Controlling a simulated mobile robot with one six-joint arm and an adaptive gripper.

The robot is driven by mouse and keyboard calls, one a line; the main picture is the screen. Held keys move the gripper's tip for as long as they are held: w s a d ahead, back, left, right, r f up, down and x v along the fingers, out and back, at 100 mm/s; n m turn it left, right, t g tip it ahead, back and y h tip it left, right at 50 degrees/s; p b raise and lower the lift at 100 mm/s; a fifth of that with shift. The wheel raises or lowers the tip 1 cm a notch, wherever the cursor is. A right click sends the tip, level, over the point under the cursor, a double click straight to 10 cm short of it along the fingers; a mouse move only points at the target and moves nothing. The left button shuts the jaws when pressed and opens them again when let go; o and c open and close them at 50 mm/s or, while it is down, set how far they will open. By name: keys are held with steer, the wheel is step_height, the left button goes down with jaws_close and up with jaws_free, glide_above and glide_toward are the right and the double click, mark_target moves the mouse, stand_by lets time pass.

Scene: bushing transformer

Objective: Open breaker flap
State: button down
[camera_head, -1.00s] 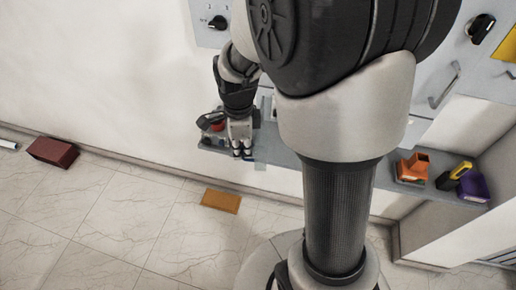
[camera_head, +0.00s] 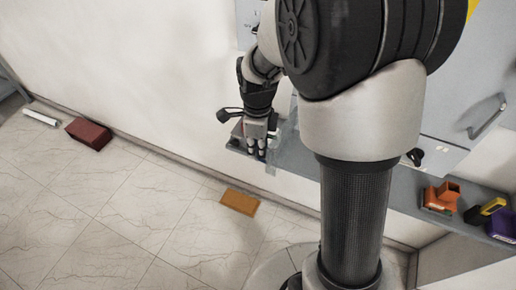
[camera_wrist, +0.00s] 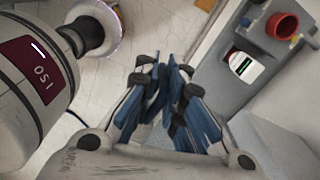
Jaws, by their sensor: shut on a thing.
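My gripper (camera_head: 256,150) points down at the left end of the grey wall shelf, left of my arm in the head view. In the wrist view my gripper (camera_wrist: 172,92) has its blue-padded fingers close together. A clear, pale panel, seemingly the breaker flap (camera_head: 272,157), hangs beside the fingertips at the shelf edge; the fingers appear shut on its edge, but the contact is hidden. In the wrist view, a breaker window (camera_wrist: 243,66) with a dark switch sits in the grey housing to the right of the fingers.
A red round part (camera_wrist: 283,26) stands up from the housing. Orange (camera_head: 441,196) and purple (camera_head: 501,226) items lie at the shelf's right. A dark red box (camera_head: 88,133), a white tube (camera_head: 40,118) and an orange plate (camera_head: 240,201) lie on the open tiled floor.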

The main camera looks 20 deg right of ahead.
steer(key=c, duration=1.9)
jaws_free()
steer(key=shift+w+r, duration=0.1)
steer(key=shift+w, duration=0.3)
steer(key=shift+c, duration=0.2)
steer(key=shift+o, duration=1.1)
steer(key=shift+s+d, duration=0.15)
steer(key=shift+d, duration=0.1)
steer(key=shift+a, duration=0.15)
step_height(320, 180, up, 12)
steer(key=shift+s, duration=0.1)
steer(key=s+a+f+n+t+b, duration=0.1)
steer(key=s+n+b, duration=0.3)
steer(key=s+n, duration=0.5)
steer(key=s+a+f+n+t+b, duration=0.2)
steer(key=s+n, duration=0.8)
steer(key=n, duration=0.5)
step_height(320, 180, down, 2)
steer(key=t+b, duration=0.1)
steer(key=b, duration=0.1)
steer(key=shift+s+a+t+b, duration=0.15)
steer(key=shift+a+t+b, duration=0.05)
steer(key=shift+t+b, duration=0.2)
